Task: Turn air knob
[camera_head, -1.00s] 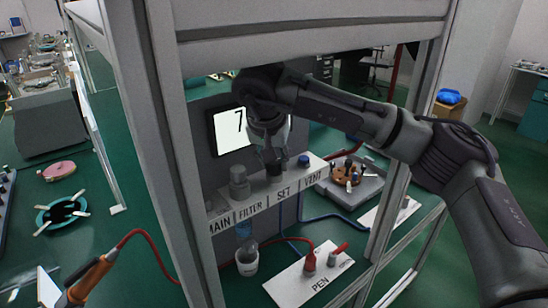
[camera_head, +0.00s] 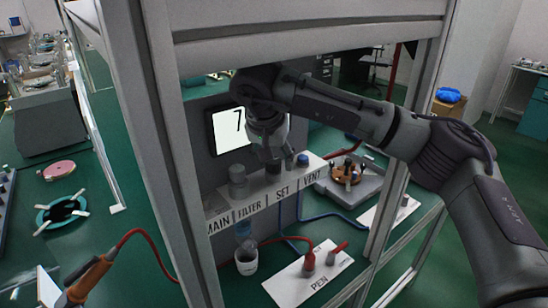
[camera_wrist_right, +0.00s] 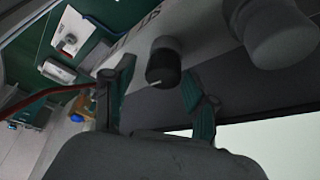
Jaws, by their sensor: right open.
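A grey panel (camera_head: 265,196) carries the labels MAIN, FILTER, SET and VENT. A small dark knob (camera_head: 273,170) stands above SET, partly hidden by my right gripper (camera_head: 272,158). In the right wrist view the dark knob (camera_wrist_right: 163,62) has a pale mark and lies between the tips of my right gripper (camera_wrist_right: 157,85), with gaps at both fingers. The right gripper is open, its fingers pointing down at the knob. A clear-grey FILTER fitting (camera_head: 237,181) stands to the left and a blue VENT knob (camera_head: 303,160) to the right. My left gripper is not in view.
Frame posts (camera_head: 160,130) and a top beam (camera_head: 300,40) surround the panel. A lit display (camera_head: 230,130) reads 7 behind it. Below are a PEN plate (camera_head: 308,282) with red fittings and a cup (camera_head: 246,262). An orange-handled tool (camera_head: 92,275) on a red hose is at lower left.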

